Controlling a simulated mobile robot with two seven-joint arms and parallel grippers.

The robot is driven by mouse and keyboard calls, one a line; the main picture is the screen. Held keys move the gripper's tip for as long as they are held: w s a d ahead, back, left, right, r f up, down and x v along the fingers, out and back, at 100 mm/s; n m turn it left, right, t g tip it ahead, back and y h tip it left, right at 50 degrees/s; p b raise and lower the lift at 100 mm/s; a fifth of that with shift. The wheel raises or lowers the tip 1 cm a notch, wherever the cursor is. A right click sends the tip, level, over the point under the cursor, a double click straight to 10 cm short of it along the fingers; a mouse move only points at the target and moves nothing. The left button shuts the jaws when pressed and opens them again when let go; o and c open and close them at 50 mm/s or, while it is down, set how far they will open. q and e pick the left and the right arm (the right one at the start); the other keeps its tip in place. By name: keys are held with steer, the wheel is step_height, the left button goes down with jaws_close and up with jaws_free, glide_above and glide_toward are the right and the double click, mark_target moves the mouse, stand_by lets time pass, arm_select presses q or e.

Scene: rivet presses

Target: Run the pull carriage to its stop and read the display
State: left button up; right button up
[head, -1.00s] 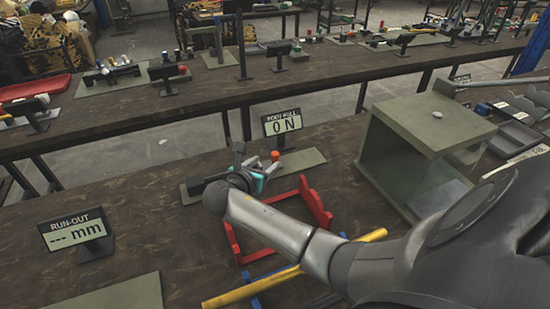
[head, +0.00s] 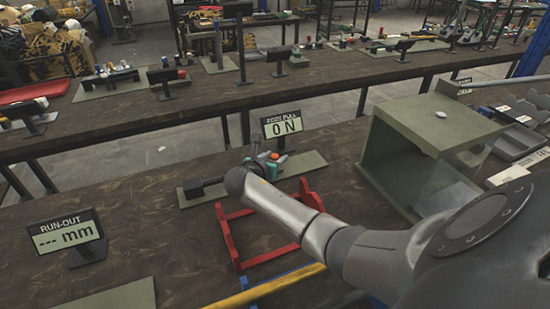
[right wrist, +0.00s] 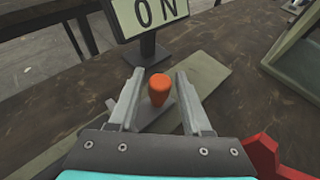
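The pull fixture's grey-green base plate (head: 304,163) lies on the bench with an orange knob (head: 274,156) standing up from it. Behind it a display (head: 283,125) reads 0 N; part of it also shows in the right wrist view (right wrist: 150,14). My right gripper (head: 267,161) is at the knob. In the right wrist view its two fingers are apart, with the orange knob (right wrist: 160,89) between them and visible gaps on both sides. The wrist hides part of the carriage. My left gripper is not in view.
A red frame (head: 228,236) stands close in front of the fixture, with a yellow bar (head: 268,286) nearer me. A grey-green open box (head: 425,118) stands to the right. A run-out display (head: 72,232) showing dashes stands at left.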

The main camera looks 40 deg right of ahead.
jaws_close()
steer(key=shift+d, duration=0.1)
stand_by(0.3)
steer(key=shift+s+d+r+p, duration=0.1)
steer(key=shift+s+d+p, duration=0.1)
steer(key=shift+d+p, duration=0.15)
steer(key=d+p, duration=0.1)
steer(key=s+d+p, duration=0.1)
steer(key=d, duration=0.1)
steer(key=d+p, duration=0.1)
steer(key=shift+s+d, duration=0.25)
steer(key=shift+d, duration=0.15)
steer(key=shift+s+d, duration=0.1)
steer(key=shift+d, duration=0.15)
steer(key=shift+o, duration=1.3)
jaws_free()
steer(key=shift+d, duration=0.2)
steer(key=shift+a, duration=0.1)
